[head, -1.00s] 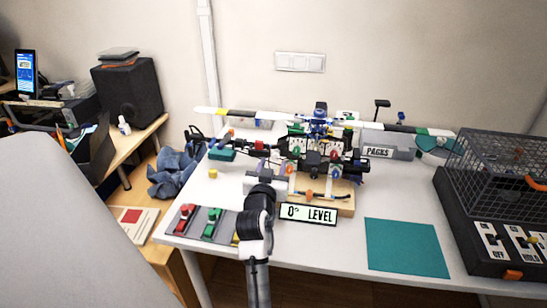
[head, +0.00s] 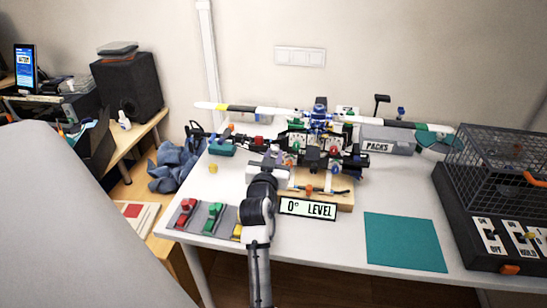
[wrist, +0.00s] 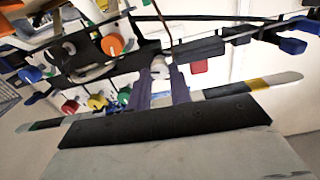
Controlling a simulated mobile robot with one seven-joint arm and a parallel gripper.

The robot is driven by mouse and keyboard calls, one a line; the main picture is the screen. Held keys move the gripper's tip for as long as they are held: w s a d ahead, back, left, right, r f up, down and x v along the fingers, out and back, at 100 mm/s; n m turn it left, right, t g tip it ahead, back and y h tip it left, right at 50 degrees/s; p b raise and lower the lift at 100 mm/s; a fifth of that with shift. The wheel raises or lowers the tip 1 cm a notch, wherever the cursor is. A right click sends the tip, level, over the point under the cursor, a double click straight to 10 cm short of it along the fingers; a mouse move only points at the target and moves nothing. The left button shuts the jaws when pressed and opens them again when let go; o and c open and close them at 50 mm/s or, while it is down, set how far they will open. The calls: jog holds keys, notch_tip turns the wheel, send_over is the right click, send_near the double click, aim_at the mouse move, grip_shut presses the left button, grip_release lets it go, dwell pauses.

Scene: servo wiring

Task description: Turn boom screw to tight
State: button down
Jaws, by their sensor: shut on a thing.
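The model helicopter (head: 318,145) stands on the table with its white main rotor on top. Its dark tail boom (head: 222,138) reaches to the left in the head view and to the right in the wrist view (wrist: 215,47). My gripper (wrist: 160,75) is at the boom's body end, with two purple-grey fingers shut on a small pale knob (wrist: 160,68), which looks like the boom screw. In the head view my gripper (head: 272,157) hides the screw. Any mark showing how far it is turned cannot be made out.
The "0° LEVEL" sign (head: 308,208) stands in front of a wooden block (head: 345,201). A grey tray (head: 225,222) with coloured parts is at the front left. A teal mat (head: 404,241) and a black wire cage (head: 500,165) lie to the right.

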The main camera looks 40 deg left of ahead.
jog(key=shift+f+b, duration=0.15)
jog(key=shift+b, duration=0.25)
jog(key=m+b, duration=0.2)
jog(key=b, duration=0.2)
jog(key=shift+f+m, duration=0.2)
jog(key=shift+m, duration=0.2)
jog(key=m+b, duration=0.4)
jog(key=b, duration=0.2)
jog(key=shift+d, duration=0.1)
jog(key=m+b, duration=0.5)
jog(key=shift+m, duration=0.3)
jog(key=shift+r+m+b, duration=0.2)
jog(key=shift+m+b, duration=0.95)
jog(key=shift+m, duration=0.35)
jog(key=c, duration=1.3)
grip_release()
